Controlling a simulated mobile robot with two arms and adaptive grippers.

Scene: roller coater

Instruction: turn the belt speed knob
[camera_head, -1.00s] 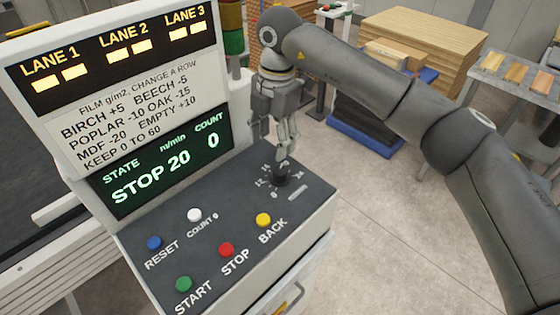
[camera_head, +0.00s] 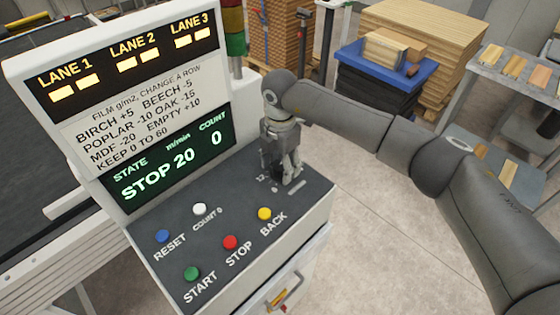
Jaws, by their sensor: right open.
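The control panel (camera_head: 222,208) carries the belt speed dial, of which a few scale marks (camera_head: 263,179) show at its upper right. The knob itself is hidden behind my right gripper. My right gripper (camera_head: 289,178) points down over the dial from the far side, with its fingertips low at the knob's place. It is open; I cannot tell whether the fingers touch the knob. The green display (camera_head: 170,165) reads STOP, 20 m/min and count 0. My left gripper is not in view.
Blue reset (camera_head: 162,236), white count (camera_head: 199,209), green start (camera_head: 192,274), red stop (camera_head: 230,242) and yellow back (camera_head: 264,213) buttons sit near the dial. A signal tower (camera_head: 234,30) stands behind. Wood stacks (camera_head: 425,45) and a blue tray (camera_head: 388,66) are beyond my arm.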

